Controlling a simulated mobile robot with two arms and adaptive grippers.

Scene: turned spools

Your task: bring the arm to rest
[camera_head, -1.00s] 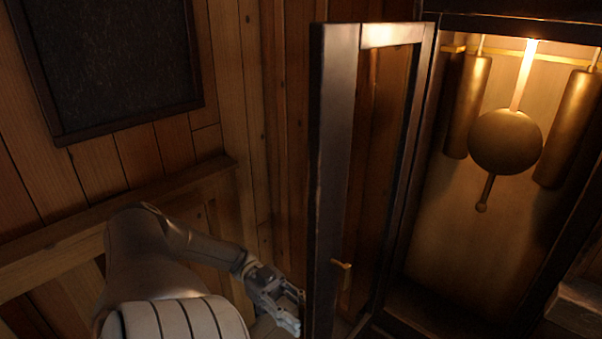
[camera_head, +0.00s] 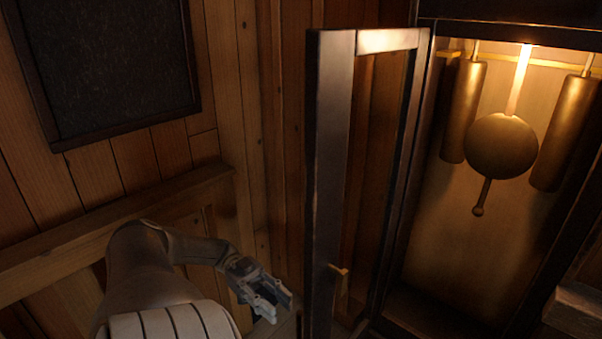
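My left arm comes in from the lower left, bent at the elbow. My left gripper (camera_head: 277,304) is at the lower middle, left of the open clock door (camera_head: 328,180) and apart from its brass handle (camera_head: 339,283). Its two fingers are spread with a gap between them, and nothing shows between them. My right gripper does not show.
The tall clock case stands at the right with its dark-framed door swung open. Inside hang a round brass pendulum (camera_head: 501,146) and two brass weights (camera_head: 463,112) (camera_head: 563,130). A dark framed panel (camera_head: 105,65) hangs on the wood wall above a ledge (camera_head: 120,215).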

